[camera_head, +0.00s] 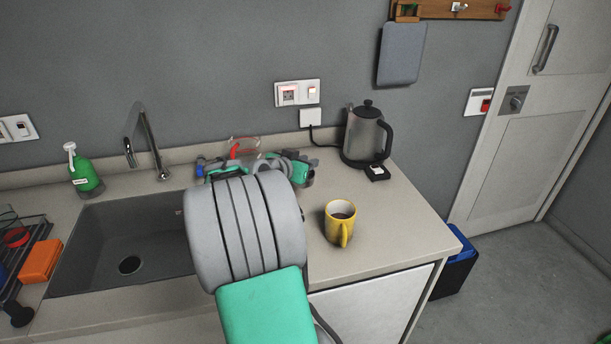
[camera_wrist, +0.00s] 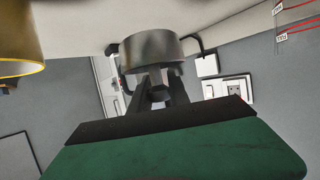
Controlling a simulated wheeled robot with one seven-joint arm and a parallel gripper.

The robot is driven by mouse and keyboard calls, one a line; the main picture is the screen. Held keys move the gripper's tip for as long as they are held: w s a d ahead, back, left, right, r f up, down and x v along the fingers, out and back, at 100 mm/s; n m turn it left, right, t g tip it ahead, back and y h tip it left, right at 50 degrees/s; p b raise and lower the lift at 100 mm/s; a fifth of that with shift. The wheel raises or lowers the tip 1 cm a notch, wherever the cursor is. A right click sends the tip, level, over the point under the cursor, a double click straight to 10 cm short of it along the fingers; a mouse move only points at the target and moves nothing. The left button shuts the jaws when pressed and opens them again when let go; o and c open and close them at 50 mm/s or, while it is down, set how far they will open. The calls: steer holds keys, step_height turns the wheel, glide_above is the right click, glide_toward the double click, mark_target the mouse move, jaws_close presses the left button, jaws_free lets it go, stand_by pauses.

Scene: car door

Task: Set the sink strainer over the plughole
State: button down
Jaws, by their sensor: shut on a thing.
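In the wrist view my gripper (camera_wrist: 160,78) is shut on a short grey metal cylinder, seemingly the sink strainer (camera_wrist: 152,47), at its fingertips. The strainer is clear of the counter as far as I can tell. In the head view my own arm hides the fingertips and the strainer. The dark plughole (camera_head: 129,265) shows in the floor of the grey sink (camera_head: 110,228), at the left. My arm stands to the right of the sink basin and covers its right end. The plughole looks uncovered.
A yellow mug (camera_head: 340,225) stands on the counter right of my arm, with a kettle (camera_head: 366,135) behind it. A tap (camera_head: 150,145) rises behind the sink. A green soap bottle (camera_head: 84,172), orange sponge (camera_head: 40,261) and dish rack (camera_head: 22,255) flank the sink's left.

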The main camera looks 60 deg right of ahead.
steer(key=w+d+f, duration=0.1)
steer(key=d+f, duration=0.1)
steer(key=f, duration=0.1)
steer(key=w+d+f, duration=0.1)
steer(key=f, duration=0.1)
steer(key=shift+w+d+f+p, duration=0.2)
steer(key=shift+w+p, duration=0.1)
steer(key=shift+p, duration=0.1)
step_height(320, 180, down, 3)
steer(key=shift+w+d+f+p, duration=0.1)
steer(key=shift+f+p, duration=0.05)
steer(key=shift+p, duration=0.45)
steer(key=shift+f, duration=0.1)
steer(key=shift+f+b, duration=0.15)
steer(key=shift+b, duration=0.25)
steer(key=c, duration=1.2)
jaws_free()
steer(key=shift+c, duration=0.2)
